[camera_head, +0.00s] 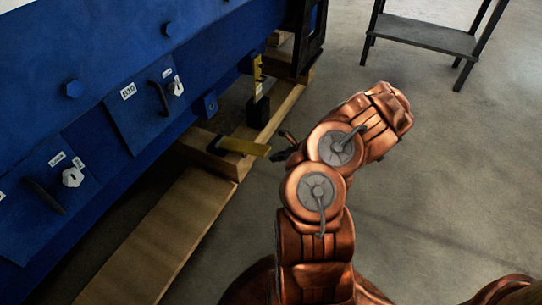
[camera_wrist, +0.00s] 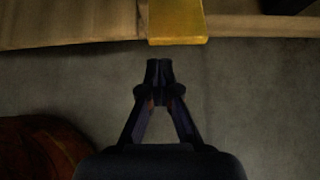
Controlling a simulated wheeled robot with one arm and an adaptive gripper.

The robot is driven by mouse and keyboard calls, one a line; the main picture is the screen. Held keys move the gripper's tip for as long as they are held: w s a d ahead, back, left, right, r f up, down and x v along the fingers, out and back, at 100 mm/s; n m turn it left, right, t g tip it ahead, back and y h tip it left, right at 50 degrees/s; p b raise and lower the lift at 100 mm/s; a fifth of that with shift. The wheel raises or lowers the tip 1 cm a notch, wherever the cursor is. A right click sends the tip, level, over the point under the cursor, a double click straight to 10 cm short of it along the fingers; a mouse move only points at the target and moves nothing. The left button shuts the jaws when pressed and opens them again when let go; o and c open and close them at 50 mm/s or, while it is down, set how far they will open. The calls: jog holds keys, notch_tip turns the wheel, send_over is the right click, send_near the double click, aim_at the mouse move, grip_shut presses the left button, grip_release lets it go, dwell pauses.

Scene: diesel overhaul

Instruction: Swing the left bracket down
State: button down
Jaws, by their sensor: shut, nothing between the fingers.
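The left bracket (camera_head: 243,146) is a yellow bar that sticks out level from the blue engine's side, over the wooden beam. In the wrist view its yellow end (camera_wrist: 178,22) is at the top, just ahead of my fingertips. My gripper (camera_head: 277,155) is beside the bracket's free end, partly hidden by my copper arm. In the wrist view my gripper (camera_wrist: 159,63) has its fingertips together with nothing between them. A small dark gap shows between tips and bracket; I cannot tell their heights apart. A second yellow bracket (camera_head: 257,76) farther back hangs upright.
The blue engine block (camera_head: 110,60) with labelled covers fills the left. Wooden beams (camera_head: 165,240) lie along its foot. A dark block (camera_head: 258,111) sits at the second bracket's lower end. A dark metal table (camera_head: 428,34) stands at the back right. The grey floor to the right is clear.

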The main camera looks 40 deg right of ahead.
jog(key=p+v, duration=0.2)
jog(key=v, duration=0.5)
jog(key=shift+s, duration=0.2)
jog(key=shift+r, duration=0.1)
